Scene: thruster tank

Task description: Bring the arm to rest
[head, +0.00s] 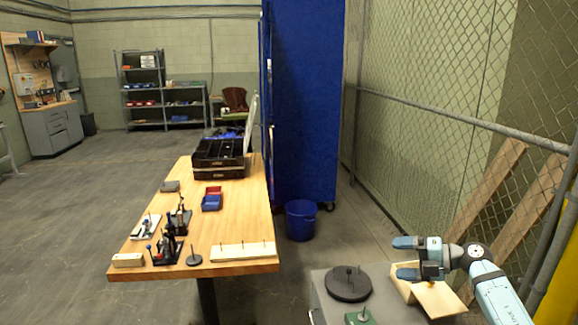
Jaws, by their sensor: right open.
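My right arm, light blue and white, comes in at the lower right of the head view. Its gripper (404,257) points left, its two light blue fingers apart. I see nothing between the fingers. The gripper is above or beside a light wooden box or board (440,300) on a grey cabinet top (390,312); I cannot tell whether they touch. My left gripper is not in view.
A dark round base with a peg (347,284) and a green plate with a peg (360,317) stand left of the gripper. A chain-link fence (440,90) rises close behind the arm. A blue bin (301,222) and a wooden workbench (230,220) with several fixtures stand further left.

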